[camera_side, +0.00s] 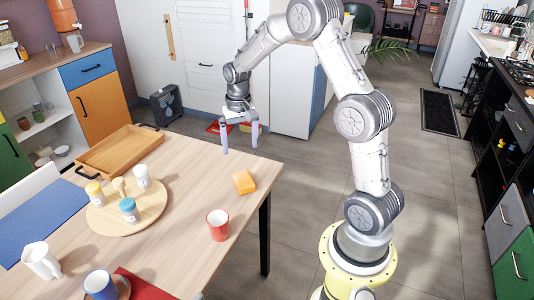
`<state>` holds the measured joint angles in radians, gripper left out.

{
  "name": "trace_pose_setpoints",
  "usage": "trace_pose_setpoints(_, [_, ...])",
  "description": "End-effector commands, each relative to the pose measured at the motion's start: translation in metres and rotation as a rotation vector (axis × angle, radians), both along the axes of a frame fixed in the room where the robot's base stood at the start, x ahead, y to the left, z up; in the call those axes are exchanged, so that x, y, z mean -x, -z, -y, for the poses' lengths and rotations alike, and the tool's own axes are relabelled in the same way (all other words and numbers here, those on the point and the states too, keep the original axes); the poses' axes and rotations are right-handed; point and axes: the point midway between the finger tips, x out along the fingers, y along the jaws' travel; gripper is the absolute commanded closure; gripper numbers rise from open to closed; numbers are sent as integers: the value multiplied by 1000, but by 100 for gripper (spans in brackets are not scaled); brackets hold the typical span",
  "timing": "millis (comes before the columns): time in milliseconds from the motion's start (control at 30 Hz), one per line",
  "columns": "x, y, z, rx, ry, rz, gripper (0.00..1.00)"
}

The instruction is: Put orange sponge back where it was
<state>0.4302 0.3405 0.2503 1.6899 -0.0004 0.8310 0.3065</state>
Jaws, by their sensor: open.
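The orange sponge (244,182) lies on the wooden table near its right edge, behind and to the right of a red cup. My gripper (239,140) is open and empty, with its fingers pointing down. In the picture it is above and slightly left of the sponge, near the table's far right corner, and apart from the sponge. How high it is over the table is hard to tell.
A red cup (218,225) stands in front of the sponge. A round board (150,215) holds several small jars. A wooden tray (120,150), a white mug (41,261) and a blue cup (100,286) are also on the table (190,185). The tabletop left of the sponge is clear.

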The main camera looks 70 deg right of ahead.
Motion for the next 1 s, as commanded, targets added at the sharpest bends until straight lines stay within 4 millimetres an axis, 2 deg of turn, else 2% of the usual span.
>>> trace_pose_setpoints(33, [4,-20,-13,12,-37,27,0])
trace_pose_setpoints(200, [39,-86,-66,54,-196,120,0])
trace_pose_setpoints(300, [69,-116,-96,78,-293,175,0])
trace_pose_setpoints(400, [103,-138,-123,102,-389,232,0])
trace_pose_setpoints(533, [149,-154,-150,131,-512,309,0])
trace_pose_setpoints(700, [200,-155,-172,161,-642,388,0])
trace_pose_setpoints(833, [222,-151,-179,174,-700,426,0])
trace_pose_setpoints(1000, [231,-148,-181,179,-723,439,0])
